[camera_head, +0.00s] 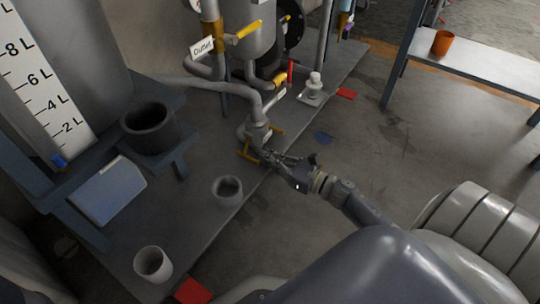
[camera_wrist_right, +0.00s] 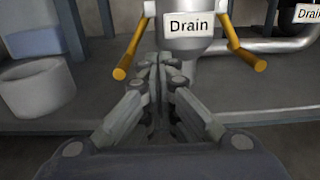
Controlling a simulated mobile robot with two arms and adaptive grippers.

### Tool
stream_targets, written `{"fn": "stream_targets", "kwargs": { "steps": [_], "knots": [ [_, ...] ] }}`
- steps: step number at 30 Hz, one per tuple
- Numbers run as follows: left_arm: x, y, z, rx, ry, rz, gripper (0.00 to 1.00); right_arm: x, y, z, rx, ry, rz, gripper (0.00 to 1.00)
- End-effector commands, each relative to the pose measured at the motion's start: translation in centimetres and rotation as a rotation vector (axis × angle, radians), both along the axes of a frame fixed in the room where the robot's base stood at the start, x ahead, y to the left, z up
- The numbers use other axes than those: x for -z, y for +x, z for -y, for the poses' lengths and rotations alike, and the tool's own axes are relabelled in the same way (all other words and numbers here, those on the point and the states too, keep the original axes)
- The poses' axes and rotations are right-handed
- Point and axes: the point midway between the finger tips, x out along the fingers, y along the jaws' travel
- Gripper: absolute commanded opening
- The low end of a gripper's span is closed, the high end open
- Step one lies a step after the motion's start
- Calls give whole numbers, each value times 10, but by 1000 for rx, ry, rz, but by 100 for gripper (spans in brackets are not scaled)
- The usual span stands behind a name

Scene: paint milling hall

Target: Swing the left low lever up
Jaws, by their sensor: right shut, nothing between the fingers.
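The drain fitting (camera_wrist_right: 180,22) carries a "Drain" label and has a yellow lever on each side in the right wrist view. The left low lever (camera_wrist_right: 133,48) slants down and outward on the left, and the right low lever (camera_wrist_right: 243,48) mirrors it on the right. In the head view the left lever (camera_head: 247,153) shows low by the pipe's foot, partly beside my gripper. My right gripper (camera_head: 268,157) is shut and empty; in its wrist view the fingertips (camera_wrist_right: 160,62) lie between the two levers, just below the label, apart from the left lever. My left gripper is out of view.
A dark bucket (camera_head: 150,128), a grey cup (camera_head: 227,190) and a pale cup (camera_head: 153,264) stand on the left. A yellow upper handle (camera_head: 248,30) sits by the "Outlet" label. A bench (camera_head: 490,66) with an orange cup (camera_head: 442,42) stands right. Floor between is open.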

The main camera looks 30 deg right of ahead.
Motion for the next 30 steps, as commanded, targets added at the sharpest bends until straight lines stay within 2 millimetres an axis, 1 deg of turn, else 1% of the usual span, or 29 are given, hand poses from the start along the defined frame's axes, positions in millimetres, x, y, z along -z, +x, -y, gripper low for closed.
{"fn": "stream_targets", "kwargs": {
  "steps": [6,17,26,30],
  "knots": [
    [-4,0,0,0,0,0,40,-1,-5,-11,0,1,0,0],
    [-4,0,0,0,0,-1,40,0,-6,-13,0,0,0,0],
    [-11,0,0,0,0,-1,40,-4,-11,-26,-1,2,-1,0],
    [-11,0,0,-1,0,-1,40,-3,-11,-27,-2,1,0,0]
  ]
}}
